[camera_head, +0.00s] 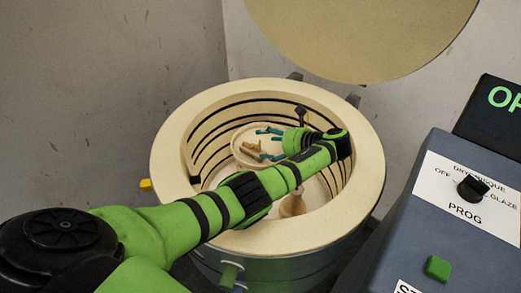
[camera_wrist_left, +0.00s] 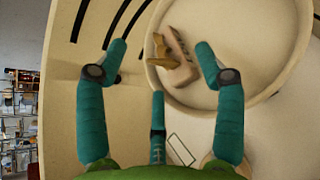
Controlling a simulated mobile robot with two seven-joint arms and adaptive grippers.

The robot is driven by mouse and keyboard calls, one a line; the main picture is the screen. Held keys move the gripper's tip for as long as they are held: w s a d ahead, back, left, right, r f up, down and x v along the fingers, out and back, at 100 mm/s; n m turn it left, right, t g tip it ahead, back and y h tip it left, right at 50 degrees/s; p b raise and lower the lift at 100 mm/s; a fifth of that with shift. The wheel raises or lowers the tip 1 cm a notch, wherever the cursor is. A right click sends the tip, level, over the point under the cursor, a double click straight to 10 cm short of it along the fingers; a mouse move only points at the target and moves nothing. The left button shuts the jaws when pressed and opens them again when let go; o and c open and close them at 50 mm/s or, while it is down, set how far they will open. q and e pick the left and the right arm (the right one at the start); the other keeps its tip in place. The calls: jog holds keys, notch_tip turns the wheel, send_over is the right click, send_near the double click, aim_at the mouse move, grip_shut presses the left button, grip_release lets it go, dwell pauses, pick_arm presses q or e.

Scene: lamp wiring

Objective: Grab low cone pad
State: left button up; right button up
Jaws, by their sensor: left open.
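A small cone pad (camera_wrist_left: 183,72) with tan cones standing or leaning on it rests on a round pale shelf (camera_wrist_left: 262,88) inside the kiln. In the head view the pad (camera_head: 252,147) is a small tan shape deep in the kiln. My left gripper (camera_wrist_left: 161,52) is open, with its teal fingers spread on either side of the pad and a third finger below it in the wrist view. The fingers look apart from the pad, and nothing is held. In the head view the left gripper (camera_head: 266,144) reaches down inside the kiln. My right gripper is not in view.
The round kiln's thick rim (camera_head: 170,150) surrounds my arm, and dark heating grooves line its wall. A tan pot-like object (camera_head: 292,206) stands below my forearm. The round lid (camera_head: 360,40) is raised behind. A control box (camera_head: 440,225) stands at right.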

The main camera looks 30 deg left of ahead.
aim_at(258, 145)
pick_arm(q)
jog(key=a, duration=0.1)
jog(key=s+a+f, duration=0.1)
jog(key=shift+a+f, duration=0.3)
jog(key=shift+a, duration=0.05)
jog(key=shift+b+x, duration=0.35)
jog(key=shift+x, duration=0.9)
jog(key=shift+w+a+f, duration=0.2)
jog(key=shift+a+f, duration=0.1)
jog(key=shift+f, duration=0.05)
jog(key=c, duration=1.1)
jog(key=shift+c, duration=0.9)
jog(key=shift+r, duration=0.2)
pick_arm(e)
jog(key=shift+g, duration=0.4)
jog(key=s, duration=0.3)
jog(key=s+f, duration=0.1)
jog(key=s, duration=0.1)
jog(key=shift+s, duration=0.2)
